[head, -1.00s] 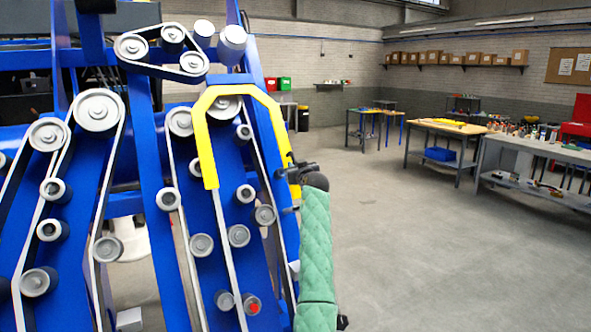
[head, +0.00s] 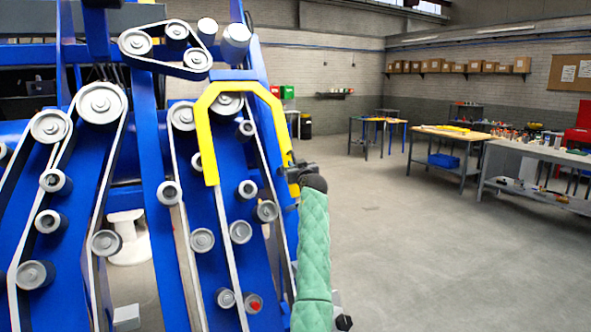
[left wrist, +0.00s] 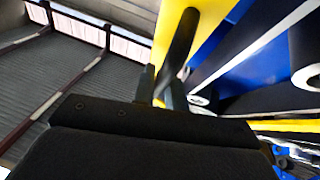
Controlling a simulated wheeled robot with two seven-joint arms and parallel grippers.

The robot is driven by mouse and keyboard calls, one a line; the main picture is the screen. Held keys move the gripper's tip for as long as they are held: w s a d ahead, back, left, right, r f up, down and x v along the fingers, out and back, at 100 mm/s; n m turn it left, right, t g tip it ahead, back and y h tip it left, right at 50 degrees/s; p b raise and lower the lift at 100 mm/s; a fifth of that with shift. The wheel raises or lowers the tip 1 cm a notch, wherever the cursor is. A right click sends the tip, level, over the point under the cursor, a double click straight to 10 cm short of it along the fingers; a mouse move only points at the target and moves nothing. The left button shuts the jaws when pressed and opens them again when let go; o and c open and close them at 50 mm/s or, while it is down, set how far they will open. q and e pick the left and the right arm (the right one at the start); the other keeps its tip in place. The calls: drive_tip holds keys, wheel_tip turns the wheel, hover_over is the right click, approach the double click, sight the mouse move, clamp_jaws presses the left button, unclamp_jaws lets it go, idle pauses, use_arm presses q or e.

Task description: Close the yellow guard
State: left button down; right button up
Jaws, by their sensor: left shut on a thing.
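The yellow guard (head: 236,78) is an angular arch over belts and rollers at the right side of the blue chassis. Its left leg hangs across the belts; its right leg runs down behind my gripper. My left gripper (head: 292,172), on the green-sleeved arm, is at that right leg. In the left wrist view the fingers (left wrist: 160,88) are shut at a black bar (left wrist: 178,45) beside the guard's yellow face (left wrist: 205,22). The exact grip is partly hidden by the gripper body. My right gripper is not in view.
The blue chassis (head: 150,200) with rollers and belts fills the left. A white spool (head: 127,240) stands behind its frame. Open floor (head: 420,260) lies to the right of my arm. Workbenches (head: 450,140) stand farther back.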

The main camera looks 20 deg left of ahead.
use_arm(q)
drive_tip(key=shift+r, duration=0.1)
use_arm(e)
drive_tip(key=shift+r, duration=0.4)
use_arm(q)
drive_tip(key=shift+a, duration=0.1)
drive_tip(key=c, duration=1.5)
unclamp_jaws()
drive_tip(key=shift+o, duration=0.2)
drive_tip(key=shift+w+a+f, duration=0.1)
drive_tip(key=shift+w+f, duration=0.05)
drive_tip(key=shift+f, duration=0.1)
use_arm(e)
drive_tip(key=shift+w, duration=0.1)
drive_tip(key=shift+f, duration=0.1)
